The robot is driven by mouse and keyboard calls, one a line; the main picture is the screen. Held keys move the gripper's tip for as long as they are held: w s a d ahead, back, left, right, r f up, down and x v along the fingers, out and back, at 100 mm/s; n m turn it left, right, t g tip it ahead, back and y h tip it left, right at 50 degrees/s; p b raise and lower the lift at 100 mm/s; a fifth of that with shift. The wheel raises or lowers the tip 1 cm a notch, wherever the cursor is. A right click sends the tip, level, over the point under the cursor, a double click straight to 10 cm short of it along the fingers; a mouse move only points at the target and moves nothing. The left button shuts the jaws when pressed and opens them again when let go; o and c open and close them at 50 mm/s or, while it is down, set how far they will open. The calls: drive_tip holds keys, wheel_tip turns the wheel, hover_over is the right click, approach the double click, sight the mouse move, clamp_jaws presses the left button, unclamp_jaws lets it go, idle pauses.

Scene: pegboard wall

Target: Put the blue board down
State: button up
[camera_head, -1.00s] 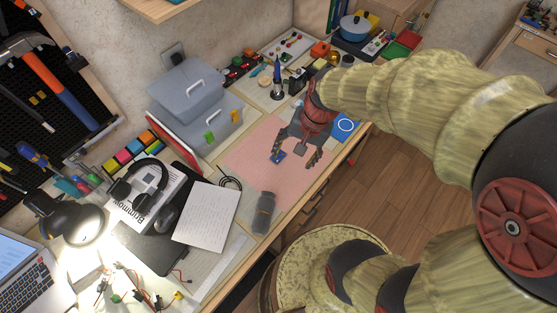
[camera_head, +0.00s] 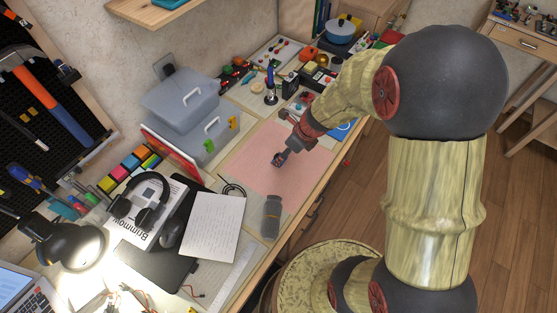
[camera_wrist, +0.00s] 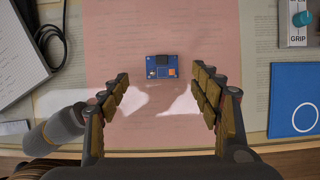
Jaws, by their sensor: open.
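The small blue board (camera_wrist: 162,67) has a dark chip and an orange part. It lies flat on the pink mat (camera_wrist: 205,30) in the wrist view, with bare mat on all sides of it. My gripper (camera_wrist: 160,88) is open, one finger to the left and one to the right of the board, and neither touches it. In the head view, my gripper (camera_head: 281,158) points down over the pink mat (camera_head: 262,179). There it is seen nearly edge-on, and the board is hard to tell apart from the fingers.
A blue square with a white circle (camera_wrist: 293,95) lies right of the mat. A grey bottle (camera_head: 271,216) lies at the mat's near end. White paper (camera_head: 214,226), headphones (camera_head: 146,202) and grey boxes (camera_head: 187,103) are to the left. The mat around the board is clear.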

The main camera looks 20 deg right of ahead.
drive_tip(key=shift+w+b+x, duration=0.1)
drive_tip(key=shift+b+x, duration=0.7)
drive_tip(key=shift+x, duration=0.6)
drive_tip(key=shift+w+b+x, duration=0.15)
drive_tip(key=shift+b+x, duration=0.65)
drive_tip(key=shift+x, duration=0.6)
drive_tip(key=shift+r, duration=0.2)
drive_tip(key=shift+c, duration=1.4)
drive_tip(key=shift+s, duration=0.1)
drive_tip(key=c, duration=1.3)
drive_tip(key=shift+o, duration=0.2)
